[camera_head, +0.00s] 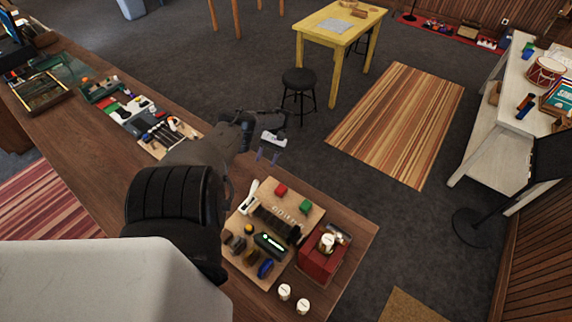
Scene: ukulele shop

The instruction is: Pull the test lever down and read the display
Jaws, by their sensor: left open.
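A light wooden board (236,221) lies on the brown bench and carries several small parts. On it are a dark unit with a lit green display (271,243), too small to read, and a white handle-like piece (249,194) at its left edge. The white piece may be the test lever, but I cannot tell for sure. My left gripper (267,156) is open and empty, its fingers pointing down, beyond the board's far edge in the picture and apart from the white piece. My arm hides part of the bench left of the board. My right gripper is not in view.
A red button (281,190) and a green button (305,206) sit at the board's far side. A red box (318,262) stands to its right, with two white-topped jars (302,306) nearby. A tool tray (166,137) lies farther left. A black stool (299,80) stands beyond the bench.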

